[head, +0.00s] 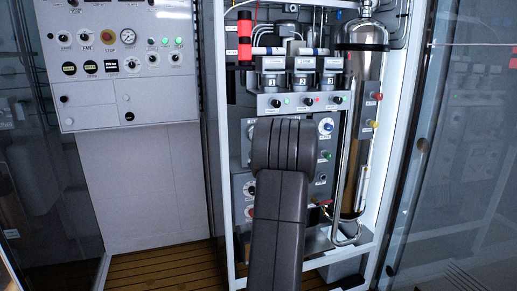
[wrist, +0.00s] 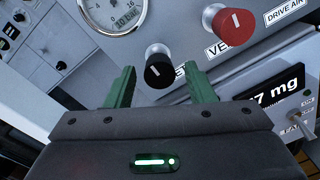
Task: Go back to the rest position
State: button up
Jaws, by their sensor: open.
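My gripper (wrist: 161,90) shows in the wrist view with its two green fingers apart. It is open, with nothing between the fingers. A black knob (wrist: 159,66) with a white line lies just beyond the fingertips, between them in the picture; I cannot tell how close it is. In the head view my dark grey arm stands in front of the fill panel (head: 285,102) and hides part of its lower middle. My gripper is hidden there.
In the wrist view a red knob (wrist: 228,20), a pressure gauge (wrist: 114,12) and a dark digital display (wrist: 271,100) sit around the fingers. In the head view a steel cylinder (head: 362,55) stands at right, and a grey control cabinet (head: 120,95) at left. Glass doors (head: 465,140) flank the panel.

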jog(key=shift+n+b, duration=1.75)
jog(key=shift+n, duration=0.85)
jog(key=shift+s, duration=0.1)
